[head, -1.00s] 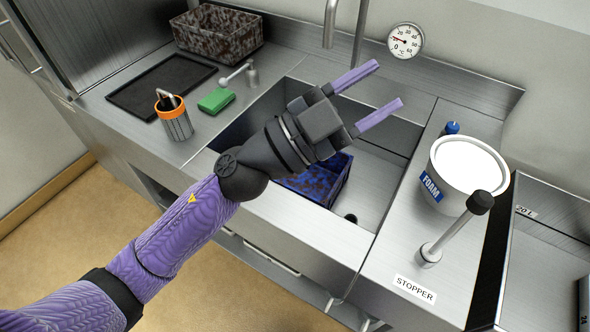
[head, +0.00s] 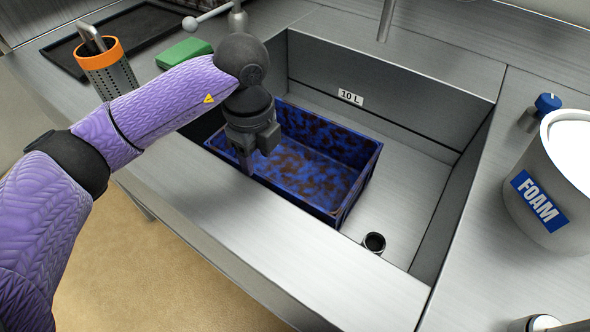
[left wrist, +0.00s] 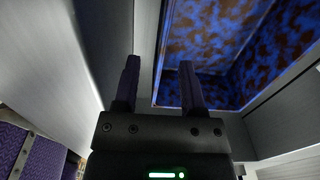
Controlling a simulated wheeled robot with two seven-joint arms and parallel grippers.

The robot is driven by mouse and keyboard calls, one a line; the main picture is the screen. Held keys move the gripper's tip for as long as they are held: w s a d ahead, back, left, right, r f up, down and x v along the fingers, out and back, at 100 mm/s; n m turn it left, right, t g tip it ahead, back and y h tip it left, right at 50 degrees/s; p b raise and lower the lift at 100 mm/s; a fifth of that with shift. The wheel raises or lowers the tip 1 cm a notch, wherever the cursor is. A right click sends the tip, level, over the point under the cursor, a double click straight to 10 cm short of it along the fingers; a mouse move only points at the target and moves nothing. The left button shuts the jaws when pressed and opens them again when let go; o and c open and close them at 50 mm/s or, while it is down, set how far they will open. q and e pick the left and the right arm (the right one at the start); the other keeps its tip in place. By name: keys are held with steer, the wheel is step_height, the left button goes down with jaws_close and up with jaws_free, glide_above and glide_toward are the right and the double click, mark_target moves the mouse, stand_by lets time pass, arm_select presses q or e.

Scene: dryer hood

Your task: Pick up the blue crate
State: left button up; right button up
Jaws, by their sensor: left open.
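The blue crate (head: 312,165), mottled with brown patches, sits upright and empty-looking on the floor of the steel sink. My left gripper (head: 247,170) points down at the crate's left, near side in the head view. The left wrist view shows its two fingers (left wrist: 160,88) open and apart, with the crate (left wrist: 235,45) filling the upper right beyond them. One finger overlaps the crate's rim in that picture; I cannot tell whether it touches. The right gripper is not in view.
The sink's front ledge (head: 235,240) runs close beside my left gripper. A drain stub (head: 374,243) stands right of the crate. A green block (head: 184,53) and an orange-rimmed strainer (head: 108,70) stand at the left.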

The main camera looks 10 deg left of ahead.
mark_target(263, 176)
arm_select(q)
steer(key=f+b, duration=0.1)
steer(key=f, duration=0.1)
steer(key=f+b, duration=0.1)
steer(key=f, duration=0.1)
steer(key=f+b, duration=0.1)
steer(key=f, duration=0.2)
steer(key=shift+w+d, duration=0.2)
steer(key=shift+d, duration=0.05)
steer(key=shift+f, duration=0.15)
steer(key=shift+r, duration=0.2)
steer(key=shift+c, duration=0.3)
jaws_close()
